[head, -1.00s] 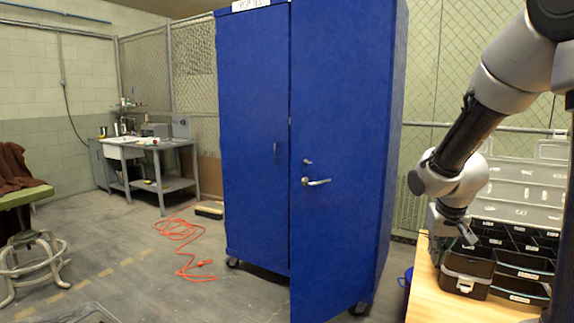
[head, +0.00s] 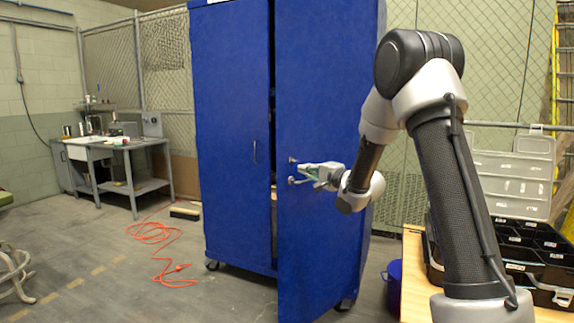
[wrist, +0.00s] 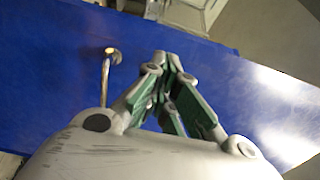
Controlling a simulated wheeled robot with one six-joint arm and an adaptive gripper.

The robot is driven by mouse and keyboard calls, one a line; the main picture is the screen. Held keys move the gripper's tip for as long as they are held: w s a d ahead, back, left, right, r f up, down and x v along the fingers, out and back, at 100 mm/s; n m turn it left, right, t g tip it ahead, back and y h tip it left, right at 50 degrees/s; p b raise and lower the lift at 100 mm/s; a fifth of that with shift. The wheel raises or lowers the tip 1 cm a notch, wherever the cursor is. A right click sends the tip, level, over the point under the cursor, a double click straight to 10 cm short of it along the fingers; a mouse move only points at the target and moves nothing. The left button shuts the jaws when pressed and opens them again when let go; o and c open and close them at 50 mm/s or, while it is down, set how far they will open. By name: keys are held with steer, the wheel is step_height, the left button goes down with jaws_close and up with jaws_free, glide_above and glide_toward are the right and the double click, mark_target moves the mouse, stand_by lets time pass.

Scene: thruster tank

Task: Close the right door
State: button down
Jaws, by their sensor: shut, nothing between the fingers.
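The right door (head: 312,245) of the tall blue cabinet stands ajar, with a narrow dark gap between it and the left door (head: 232,150). The left door looks shut. My gripper (head: 302,174) is at the right door's outer face, close to its lever handle, which it mostly covers in the head view. In the wrist view, my gripper (wrist: 172,62) has its green-padded fingers together and empty, in front of the blue door panel (wrist: 50,50). The metal handle (wrist: 107,68) is beside the fingers, to the left. I cannot tell whether the fingertips touch the door.
A wooden table (head: 413,270) with an open toolbox (head: 525,250) is at the right. A blue bucket (head: 394,285) stands between table and cabinet. An orange cord (head: 155,235) lies on the floor at the left. The floor in front of the left door is clear.

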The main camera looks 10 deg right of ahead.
mark_target(283, 162)
steer(key=x, duration=1)
steer(key=shift+w, duration=0.1)
steer(key=shift+w+a, duration=0.1)
steer(key=shift+w, duration=0.1)
